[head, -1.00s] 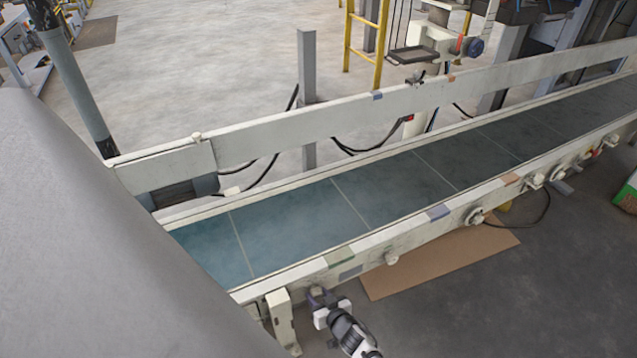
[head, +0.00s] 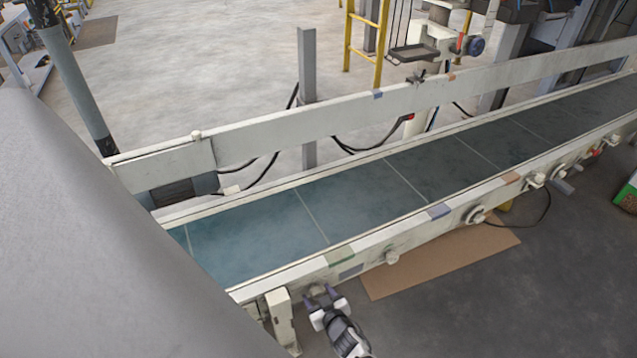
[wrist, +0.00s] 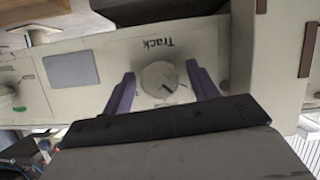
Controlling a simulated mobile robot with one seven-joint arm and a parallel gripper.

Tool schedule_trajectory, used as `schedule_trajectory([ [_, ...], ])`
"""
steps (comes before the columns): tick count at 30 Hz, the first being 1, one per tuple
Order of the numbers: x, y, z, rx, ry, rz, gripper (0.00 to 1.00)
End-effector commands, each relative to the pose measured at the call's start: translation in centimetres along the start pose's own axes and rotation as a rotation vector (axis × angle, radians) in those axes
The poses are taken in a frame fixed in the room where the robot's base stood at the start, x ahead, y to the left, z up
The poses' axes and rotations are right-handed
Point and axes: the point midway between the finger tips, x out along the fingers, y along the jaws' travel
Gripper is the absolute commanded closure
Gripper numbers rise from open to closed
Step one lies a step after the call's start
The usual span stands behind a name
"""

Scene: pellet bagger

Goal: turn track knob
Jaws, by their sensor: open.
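The track knob (wrist: 158,78) is a round, pale knob on a cream panel, under the label "Track" (wrist: 158,43), which reads upside down in the wrist view. A short dark mark shows on its face, toward the lower right. My gripper (wrist: 161,72) is open, its two purple fingers on the left and right of the knob with visible gaps. Whether the tips reach to the knob's depth I cannot tell. In the head view my gripper (head: 320,292) is at the conveyor's near side rail, by the left end. The knob cannot be made out there.
The conveyor belt (head: 365,200) runs from lower left to upper right between cream rails. A cream bracket (head: 281,318) stands just left of my gripper. Other knobs (head: 475,215) line the near rail to the right. A cardboard sheet (head: 440,262) lies on the floor.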

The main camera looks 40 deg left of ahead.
Motion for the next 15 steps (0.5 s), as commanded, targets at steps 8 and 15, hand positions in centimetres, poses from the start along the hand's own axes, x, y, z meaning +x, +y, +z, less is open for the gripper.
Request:
schedule_trajectory([
  [8, -0.6, 0.1, 0.0, 0.0, 0.0, 0.001, 0.41],
  [15, -3.7, 0.3, -0.1, 0.0, -0.001, 0.004, 0.41],
])
